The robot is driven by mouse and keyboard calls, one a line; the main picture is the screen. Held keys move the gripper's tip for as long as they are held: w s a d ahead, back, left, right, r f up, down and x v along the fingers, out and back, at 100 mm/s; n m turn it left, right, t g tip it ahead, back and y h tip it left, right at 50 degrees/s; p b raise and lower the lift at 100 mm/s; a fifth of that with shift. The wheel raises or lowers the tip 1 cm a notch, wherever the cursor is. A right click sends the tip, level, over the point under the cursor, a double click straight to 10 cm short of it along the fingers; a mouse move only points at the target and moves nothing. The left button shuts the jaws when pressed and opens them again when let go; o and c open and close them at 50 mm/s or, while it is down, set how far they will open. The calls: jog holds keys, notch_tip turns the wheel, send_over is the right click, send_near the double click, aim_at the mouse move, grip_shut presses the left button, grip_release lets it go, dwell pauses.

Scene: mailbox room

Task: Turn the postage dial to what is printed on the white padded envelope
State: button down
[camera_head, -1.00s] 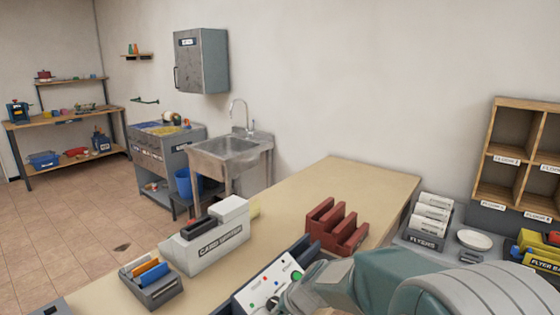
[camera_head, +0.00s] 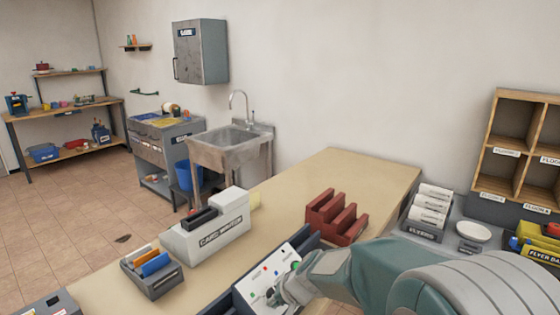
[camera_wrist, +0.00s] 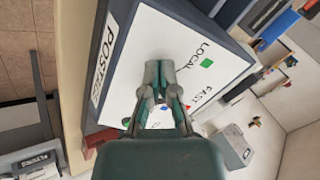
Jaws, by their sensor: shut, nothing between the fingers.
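The postage machine has a white sloped face in a dark frame and stands at the front of the table in the head view (camera_head: 277,262). In the wrist view its face (camera_wrist: 145,45) carries a POSTAGE label, a green LOCAL mark and a red FAST mark; a blue mark shows partly between my fingers. My gripper (camera_wrist: 160,98) is shut and empty, with its fingers over the middle of the face. It also shows in the head view (camera_head: 280,297). The dial is mostly hidden behind the fingers; I cannot tell its setting or whether I touch it. I cannot identify the white padded envelope.
A red slotted rack (camera_head: 335,217) stands just behind the machine. A white card writer (camera_head: 210,232) and a grey holder with coloured cards (camera_head: 152,272) are to the left. A flyers tray (camera_head: 430,212) is to the right. The table's far middle is clear.

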jog(key=shift+v, duration=3)
jog(key=shift+s+f, duration=0.1)
jog(key=shift+s, duration=0.05)
jog(key=s+d+r+h, duration=0.2)
jog(key=s+d+r, duration=0.2)
jog(key=s+d, duration=0.3)
jog(key=s+d+r+n+t+h, duration=0.1)
jog(key=s+d+r+h, duration=0.2)
jog(key=s+d, duration=0.4)
jog(key=s+r, duration=0.1)
jog(key=s, duration=0.6)
jog(key=shift+s+n, duration=0.25)
jog(key=shift+n, duration=0.05)
jog(key=shift+a+r, duration=0.1)
